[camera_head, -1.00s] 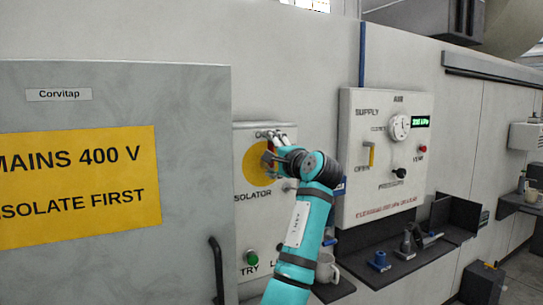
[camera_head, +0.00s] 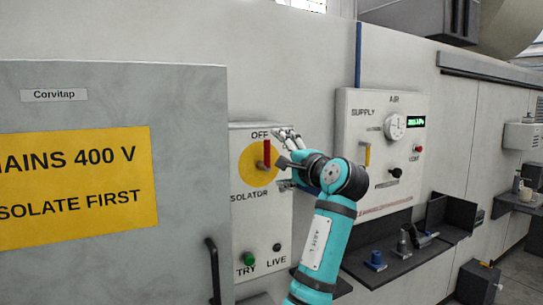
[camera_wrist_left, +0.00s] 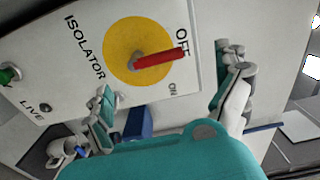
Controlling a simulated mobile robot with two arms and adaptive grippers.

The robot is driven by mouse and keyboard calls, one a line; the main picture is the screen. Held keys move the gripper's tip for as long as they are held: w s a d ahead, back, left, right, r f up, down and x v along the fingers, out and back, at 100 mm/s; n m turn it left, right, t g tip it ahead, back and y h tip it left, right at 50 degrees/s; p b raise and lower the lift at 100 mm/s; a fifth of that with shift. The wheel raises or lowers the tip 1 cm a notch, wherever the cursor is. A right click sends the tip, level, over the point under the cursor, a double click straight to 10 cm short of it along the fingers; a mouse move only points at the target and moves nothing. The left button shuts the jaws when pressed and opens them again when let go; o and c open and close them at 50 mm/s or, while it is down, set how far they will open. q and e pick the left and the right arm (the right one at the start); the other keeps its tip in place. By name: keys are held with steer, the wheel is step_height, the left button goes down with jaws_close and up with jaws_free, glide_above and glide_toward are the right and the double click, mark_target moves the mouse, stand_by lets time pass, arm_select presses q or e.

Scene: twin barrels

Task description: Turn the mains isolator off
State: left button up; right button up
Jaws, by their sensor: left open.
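The isolator panel (camera_head: 240,215) has a yellow disc (camera_head: 247,170) with a red handle (camera_head: 267,153). The handle stands upright, its end towards the OFF mark. The left wrist view also shows the red handle (camera_wrist_left: 160,60) pointing at OFF, with ON off to its side. My left gripper (camera_head: 286,161) is just right of the handle, fingers spread and empty. In the left wrist view the left gripper (camera_wrist_left: 170,96) has a finger on each side and the handle beyond them, apart from both. My right gripper is not in view.
Below the disc are a green TRY button (camera_head: 249,259) and a dark LIVE lamp (camera_head: 277,247). A grey cabinet (camera_head: 120,95) with a black handle (camera_head: 213,270) stands at left. The air supply panel (camera_head: 350,120) and a dark shelf (camera_head: 400,262) are at right.

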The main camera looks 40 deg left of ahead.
arm_select(q)
steer(key=shift+v, duration=2.2)
steer(key=shift+a, duration=0.1)
